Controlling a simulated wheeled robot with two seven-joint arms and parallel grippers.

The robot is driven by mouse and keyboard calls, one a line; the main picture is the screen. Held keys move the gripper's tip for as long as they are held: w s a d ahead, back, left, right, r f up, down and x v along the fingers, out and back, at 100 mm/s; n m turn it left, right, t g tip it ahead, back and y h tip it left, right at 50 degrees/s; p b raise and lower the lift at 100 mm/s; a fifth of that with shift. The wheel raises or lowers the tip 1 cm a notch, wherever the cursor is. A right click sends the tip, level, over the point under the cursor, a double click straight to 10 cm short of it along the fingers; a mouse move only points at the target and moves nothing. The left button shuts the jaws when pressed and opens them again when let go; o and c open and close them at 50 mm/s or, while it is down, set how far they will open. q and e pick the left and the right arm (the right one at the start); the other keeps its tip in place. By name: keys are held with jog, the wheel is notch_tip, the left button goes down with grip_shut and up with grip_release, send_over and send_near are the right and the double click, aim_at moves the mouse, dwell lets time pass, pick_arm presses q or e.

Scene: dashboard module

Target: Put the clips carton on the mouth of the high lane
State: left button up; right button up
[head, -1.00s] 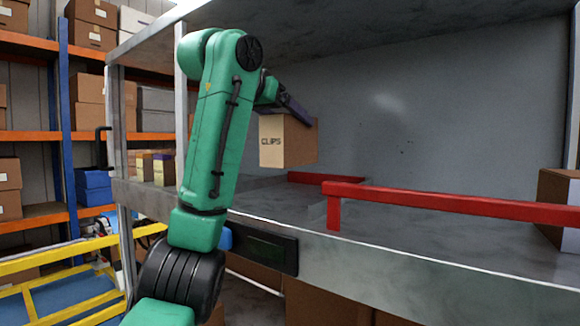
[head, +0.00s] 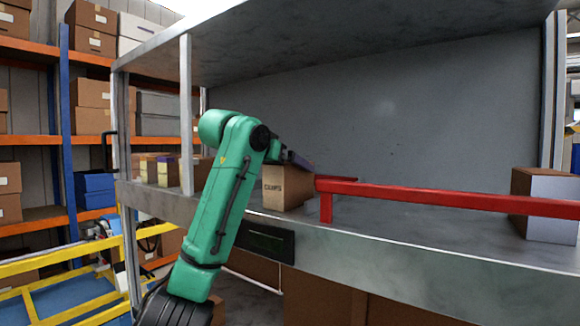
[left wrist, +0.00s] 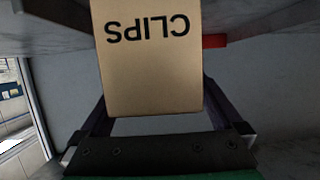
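The clips carton (head: 282,187), a tan box lettered CLIPS, is at the shelf's front edge, left of the red rail's near end. Its lettering also faces the left wrist view (left wrist: 148,72), upside down. My left gripper (head: 298,160) reaches over from behind the arm and is shut on the carton, which sits between its dark fingers in the left wrist view. I cannot tell whether the carton's base touches the shelf deck (head: 400,225). The lane mouth near the rail is partly hidden by the carton and arm. My right gripper is not in view.
The red rail (head: 440,195) runs along the deck to the right. A brown and grey box (head: 545,205) stands at the far right. Several small cartons (head: 165,172) stand at the left, behind a metal post (head: 187,115). The deck between rail and right box looks clear.

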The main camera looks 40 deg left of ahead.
pick_arm(q)
jog(key=shift+s+r, duration=0.3)
jog(key=shift+s, duration=0.05)
jog(key=b+v, duration=0.4)
jog(key=v, duration=0.7)
jog(key=shift+s+r, duration=0.15)
jog(key=shift+s, duration=0.25)
jog(key=shift+w, duration=0.1)
